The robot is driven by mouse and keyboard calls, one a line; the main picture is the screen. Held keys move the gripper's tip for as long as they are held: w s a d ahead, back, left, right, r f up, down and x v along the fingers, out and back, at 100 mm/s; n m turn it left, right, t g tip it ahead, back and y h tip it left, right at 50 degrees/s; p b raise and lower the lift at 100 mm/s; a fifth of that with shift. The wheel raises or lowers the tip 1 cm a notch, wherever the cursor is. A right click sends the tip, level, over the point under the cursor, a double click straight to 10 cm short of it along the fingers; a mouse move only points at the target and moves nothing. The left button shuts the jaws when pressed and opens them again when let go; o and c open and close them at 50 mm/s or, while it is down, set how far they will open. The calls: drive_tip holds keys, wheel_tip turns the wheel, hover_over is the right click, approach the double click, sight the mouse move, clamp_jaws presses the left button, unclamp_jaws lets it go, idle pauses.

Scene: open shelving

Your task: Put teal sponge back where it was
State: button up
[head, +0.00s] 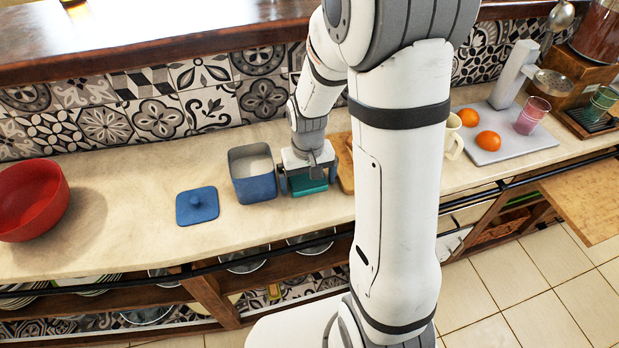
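The teal sponge (308,186) is at the counter, just right of the blue container. My gripper (308,180) points down over it, with one finger at its left side and one at its right. The fingers appear shut on the sponge, though the contact is small in view. I cannot tell whether the sponge rests on the counter or is slightly above it. The gripper body hides its upper back part.
A blue open container (254,186) stands close left of my gripper, its blue lid (197,206) further left. A wooden board (346,165) is close right, partly hidden by my arm. A red bowl (28,200) is far left. The counter between bowl and lid is clear.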

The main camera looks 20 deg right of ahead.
sight(308, 179)
wheel_tip(308, 179, up, 12)
drive_tip(key=s+r+t, duration=0.1)
drive_tip(key=s+r, duration=0.2)
drive_tip(key=s, duration=0.4)
drive_tip(key=s+r+t, duration=0.1)
drive_tip(key=s+r, duration=0.1)
drive_tip(key=s, duration=0.4)
drive_tip(key=shift+s+d+r+t, duration=0.2)
drive_tip(key=shift+s+r+t, duration=0.15)
drive_tip(key=shift+r+t, duration=0.05)
